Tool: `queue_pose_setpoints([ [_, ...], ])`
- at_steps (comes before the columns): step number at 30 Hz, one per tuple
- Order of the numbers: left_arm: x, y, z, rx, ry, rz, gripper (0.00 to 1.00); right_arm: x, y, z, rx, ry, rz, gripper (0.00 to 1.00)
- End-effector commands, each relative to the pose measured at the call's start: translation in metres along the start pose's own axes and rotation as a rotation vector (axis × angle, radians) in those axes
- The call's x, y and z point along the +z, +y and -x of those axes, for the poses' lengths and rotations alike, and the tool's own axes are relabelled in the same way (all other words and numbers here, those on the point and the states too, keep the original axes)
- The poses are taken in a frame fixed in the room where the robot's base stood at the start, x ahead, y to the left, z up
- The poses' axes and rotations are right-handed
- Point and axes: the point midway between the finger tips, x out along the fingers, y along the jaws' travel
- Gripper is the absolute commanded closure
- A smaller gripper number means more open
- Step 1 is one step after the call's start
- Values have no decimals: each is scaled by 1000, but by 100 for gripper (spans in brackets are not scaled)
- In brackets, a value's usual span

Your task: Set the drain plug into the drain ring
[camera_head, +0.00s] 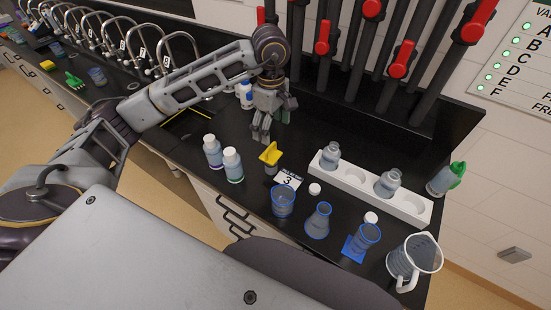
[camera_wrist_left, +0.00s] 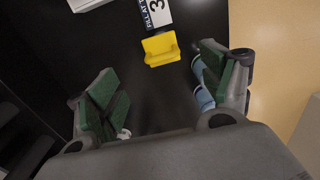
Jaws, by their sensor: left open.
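A yellow-topped piece with a darker lower part, which looks like the drain plug (camera_head: 270,154), stands on the black counter beside the card marked 3. Its yellow top also shows in the left wrist view (camera_wrist_left: 161,48), ahead of the fingers. My left gripper (camera_head: 265,132) is open and empty, above the counter and just behind the plug, apart from it. In the wrist view its green-padded fingers (camera_wrist_left: 165,100) are spread wide. A dark opening with a yellow edge (camera_head: 187,124) lies left of the gripper, partly behind my arm. I cannot make out the drain ring. My right gripper is not in view.
Two white-capped bottles (camera_head: 223,157) stand close left of the plug. The number card (camera_head: 288,179), a blue-rimmed beaker (camera_head: 283,202), a flask (camera_head: 318,221) and a white rack (camera_head: 355,181) stand to its right. Red-handled valves (camera_head: 400,58) rise behind.

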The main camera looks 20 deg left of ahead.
Motion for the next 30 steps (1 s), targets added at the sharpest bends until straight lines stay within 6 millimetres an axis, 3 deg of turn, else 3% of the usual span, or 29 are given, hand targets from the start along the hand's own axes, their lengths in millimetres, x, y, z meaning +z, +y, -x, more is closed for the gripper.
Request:
queue_pose_setpoints([
  [17, -1, 0, -6, -3, 2, 0, 20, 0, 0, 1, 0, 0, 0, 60],
  [30, -1, -1, -52, -3, 2, 1, 20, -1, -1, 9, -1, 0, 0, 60],
])
